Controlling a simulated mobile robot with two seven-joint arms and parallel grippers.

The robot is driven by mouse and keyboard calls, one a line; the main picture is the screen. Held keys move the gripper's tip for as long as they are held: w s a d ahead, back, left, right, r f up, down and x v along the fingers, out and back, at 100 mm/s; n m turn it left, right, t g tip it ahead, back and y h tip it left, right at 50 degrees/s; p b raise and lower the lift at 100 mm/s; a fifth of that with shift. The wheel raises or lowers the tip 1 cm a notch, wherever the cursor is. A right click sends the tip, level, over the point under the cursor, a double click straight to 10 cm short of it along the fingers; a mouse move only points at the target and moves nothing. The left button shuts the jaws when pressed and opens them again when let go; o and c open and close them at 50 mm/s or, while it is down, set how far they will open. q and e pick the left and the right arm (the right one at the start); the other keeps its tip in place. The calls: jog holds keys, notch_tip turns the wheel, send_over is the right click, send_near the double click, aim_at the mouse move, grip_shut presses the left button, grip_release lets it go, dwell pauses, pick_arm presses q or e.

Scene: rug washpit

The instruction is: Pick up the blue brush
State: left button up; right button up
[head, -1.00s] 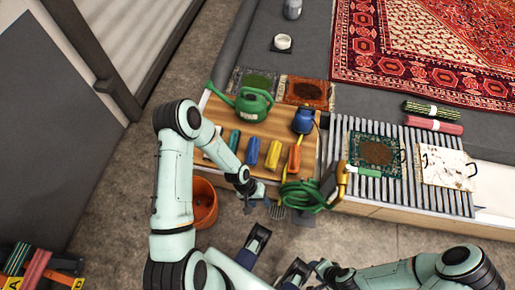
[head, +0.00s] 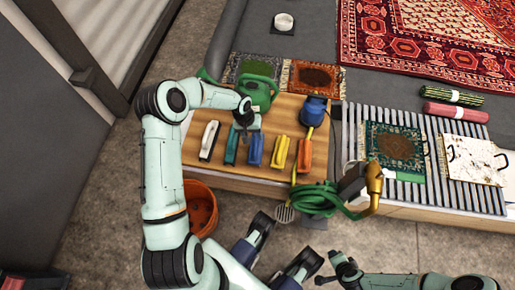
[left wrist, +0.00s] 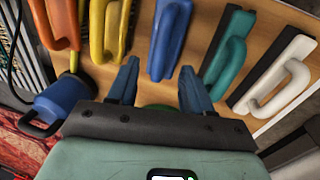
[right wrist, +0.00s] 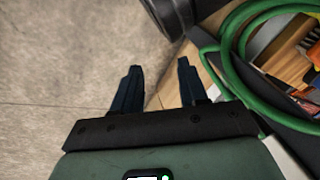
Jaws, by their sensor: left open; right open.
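The blue brush (head: 254,150) lies on the wooden board among a row of brushes, between a teal one and a yellow one. It also shows in the left wrist view (left wrist: 170,38), at the top, just beyond and between the fingertips. My left gripper (left wrist: 158,82) is open and empty above the board; in the head view it hangs (head: 246,126) near the far end of the blue brush. My right gripper (right wrist: 158,82) is open and empty over the floor, in front of the bench.
White (head: 209,140), teal (head: 232,146), yellow (head: 280,152) and orange (head: 304,155) brushes lie in the same row. A green watering can (head: 258,92) and blue pot (head: 314,110) stand behind. A coiled green hose (head: 318,198) hangs at the front edge. An orange bucket (head: 201,208) stands on the floor.

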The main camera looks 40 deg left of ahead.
aim_at(256, 142)
pick_arm(q)
jog(key=f, duration=0.3)
jog(key=shift+w+d+f+b, duration=0.1)
jog(key=shift+w+d+b, duration=0.1)
jog(key=shift+d+b, duration=0.1)
jog(key=f, duration=0.1)
jog(key=f+b, duration=0.1)
jog(key=f, duration=0.2)
jog(key=shift+w+b, duration=0.3)
jog(key=shift+b, duration=0.1)
jog(key=shift+w+d+f, duration=0.1)
jog(key=shift+d+f, duration=0.05)
jog(key=shift+f, duration=0.4)
grip_shut()
pick_arm(e)
jog(key=s+f+g, duration=0.2)
jog(key=s+f, duration=0.3)
jog(key=shift+s+d, duration=0.3)
jog(key=shift+d, duration=0.15)
